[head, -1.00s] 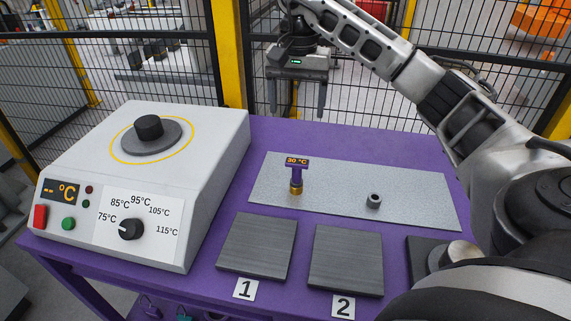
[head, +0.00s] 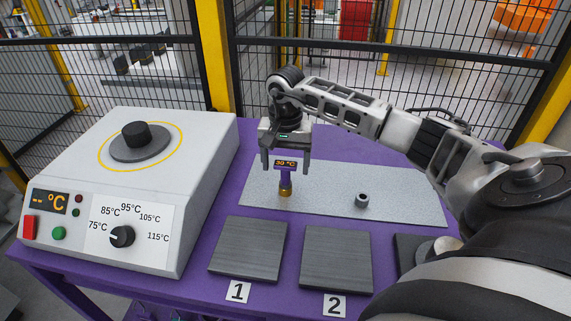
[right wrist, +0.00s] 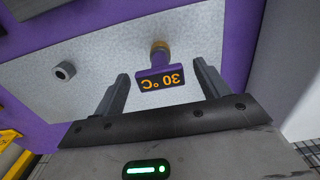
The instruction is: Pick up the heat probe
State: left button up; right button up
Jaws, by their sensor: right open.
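The heat probe (head: 285,178) stands upright on the grey mat (head: 400,196), with a purple body, a brass tip and a display reading 30 °C. My right gripper (head: 286,172) is open at the probe's head in the head view, its fingers to either side in the picture. In the right wrist view the probe (right wrist: 157,77) appears upside down between the open fingers (right wrist: 163,82), slightly beyond their tips, with a gap on each side. I cannot tell from the head view exactly how far the fingers are from it. My left gripper is not in view.
The white heater box (head: 180,165) with a dial stands at left. A mesh fence stands behind.

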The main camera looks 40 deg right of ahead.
jog(key=shift+f, duration=0.5)
jog(key=c, duration=1.2)
jog(key=shift+r, duration=0.1)
